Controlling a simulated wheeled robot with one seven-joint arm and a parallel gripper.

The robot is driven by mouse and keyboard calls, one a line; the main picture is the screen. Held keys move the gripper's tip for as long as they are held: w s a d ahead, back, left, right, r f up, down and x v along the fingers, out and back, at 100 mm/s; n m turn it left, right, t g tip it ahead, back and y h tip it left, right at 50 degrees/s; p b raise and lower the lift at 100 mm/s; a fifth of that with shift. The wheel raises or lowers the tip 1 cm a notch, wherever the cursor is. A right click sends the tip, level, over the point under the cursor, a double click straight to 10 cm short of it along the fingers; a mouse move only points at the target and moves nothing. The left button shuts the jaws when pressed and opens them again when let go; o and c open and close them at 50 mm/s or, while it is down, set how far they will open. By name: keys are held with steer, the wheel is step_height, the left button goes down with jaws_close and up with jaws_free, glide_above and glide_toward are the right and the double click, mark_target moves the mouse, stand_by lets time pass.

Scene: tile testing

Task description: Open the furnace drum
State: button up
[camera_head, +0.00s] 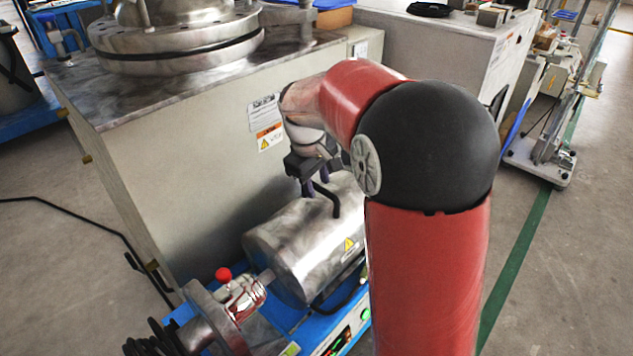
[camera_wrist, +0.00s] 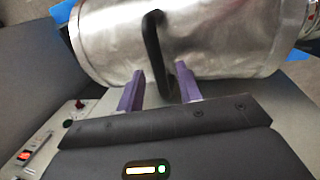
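The furnace drum (camera_head: 300,245) is a shiny metal cylinder lying on its side on a blue base. It looks shut. Its black bar handle (camera_head: 334,201) stands out from the top and also shows in the wrist view (camera_wrist: 152,45), against the drum surface (camera_wrist: 105,35). My gripper (camera_head: 318,186) is at the handle, above the drum. In the wrist view my gripper's purple fingers (camera_wrist: 160,80) are apart, with the handle's lower part between them, nearer the right finger. A gap shows on the handle's left side. My arm hides the drum's right end.
A large grey cabinet (camera_head: 190,160) stands close behind the drum, with a round metal flange (camera_head: 175,45) on top. A red-knobbed fitting (camera_head: 238,290) is at the drum's left end. A control panel (camera_head: 345,338) with a green button is in front. Open floor lies at right.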

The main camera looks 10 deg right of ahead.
jaws_close()
stand_by(0.3)
steer(key=w+d+p, duration=0.6)
steer(key=w+d, duration=0.1)
steer(key=d, duration=0.4)
steer(key=w+d+p, duration=0.6)
steer(key=w+d, duration=0.2)
steer(key=d, duration=0.3)
steer(key=shift+d, duration=0.35)
jaws_free()
